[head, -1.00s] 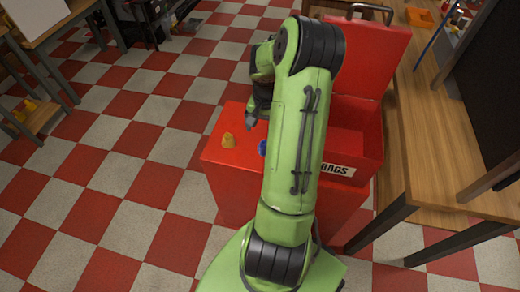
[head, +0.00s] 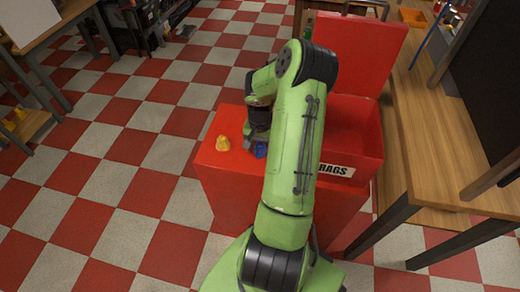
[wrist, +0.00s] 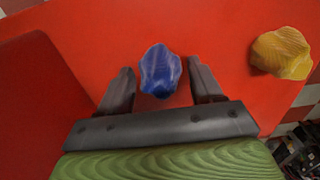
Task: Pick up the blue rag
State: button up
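The blue rag (wrist: 160,72) is a small crumpled lump on the red surface, and it also shows in the head view (head: 261,150), partly hidden by my arm. My gripper (wrist: 162,82) is open, with one finger on each side of the rag. I cannot tell whether the fingers touch the red surface. In the head view my gripper (head: 252,143) is low over the red top beside the rag.
A yellow rag (head: 223,143) lies on the same red top, also in the wrist view (wrist: 281,53). The red bin (head: 352,130) labelled RAGS stands open to the right with its lid raised. A wooden bench (head: 425,120) is further right. Checkered floor is free at left.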

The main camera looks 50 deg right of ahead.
aim_at(260, 144)
jog(key=c, duration=0.5)
jog(key=shift+o, duration=0.2)
notch_tip(260, 144, up, 10)
jog(key=p, duration=0.3)
